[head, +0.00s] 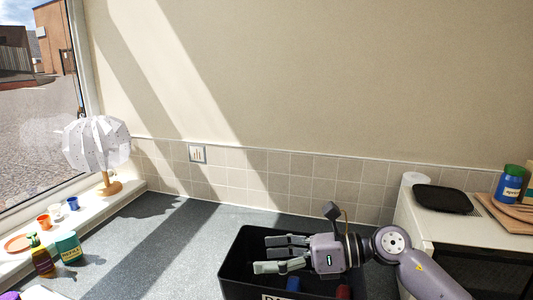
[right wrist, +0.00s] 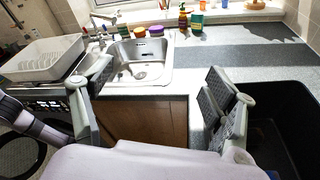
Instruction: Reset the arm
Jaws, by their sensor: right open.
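My right gripper (head: 263,254) is grey, open and empty. It hangs over the black bin (head: 236,262) on the counter, with its fingers toward the left. In the right wrist view its finger pads (right wrist: 155,103) are spread wide, with nothing between them. That view also shows the bin (right wrist: 283,95) at the right edge, beside the finger there. A blue thing (head: 293,284) and a red thing (head: 343,291) show in the bin, partly hidden by my arm. My left gripper is not in view.
The grey counter (head: 165,250) is clear left of the bin. A lamp (head: 97,145) stands at the window, with cups and bottles nearby. A sink (right wrist: 140,60) and white dish rack (right wrist: 42,58) show in the wrist view. A white cabinet (head: 440,228) stands at right.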

